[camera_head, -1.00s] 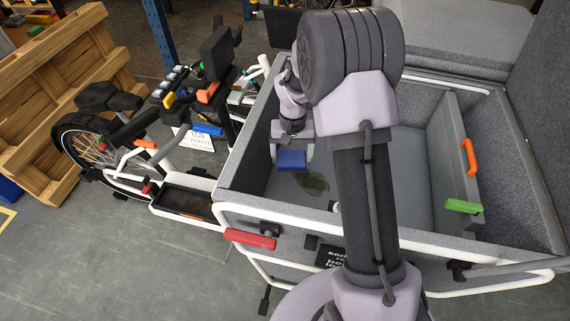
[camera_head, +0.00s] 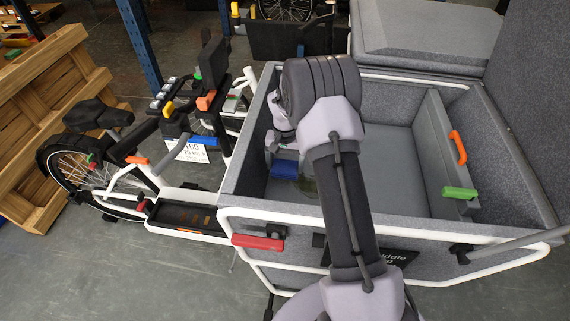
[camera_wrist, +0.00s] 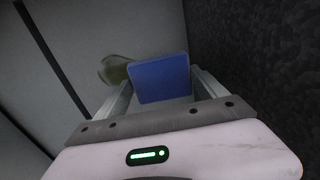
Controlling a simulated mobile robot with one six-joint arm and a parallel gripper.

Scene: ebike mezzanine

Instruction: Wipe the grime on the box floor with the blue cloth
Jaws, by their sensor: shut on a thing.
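The blue cloth (camera_head: 285,169) is a small flat blue block inside the grey cargo box (camera_head: 280,208). My gripper (camera_wrist: 162,86) is shut on the cloth, which sits between its two fingers in the wrist view. In the head view my gripper is low in the left part of the box, partly hidden by my arm. The grime (camera_wrist: 115,70) is a dark olive patch on the pale box floor, just beyond and left of the cloth in the wrist view. In the head view a bit of the grime (camera_head: 309,186) shows beside the cloth, the remainder behind my arm.
A grey inner partition (camera_head: 435,140) stands on the box's right side, with an orange handle (camera_head: 458,147) and a green handle (camera_head: 460,193). A dark felt wall (camera_wrist: 255,50) rises close to the right of my gripper. The box floor (camera_head: 390,165) right of my arm is clear.

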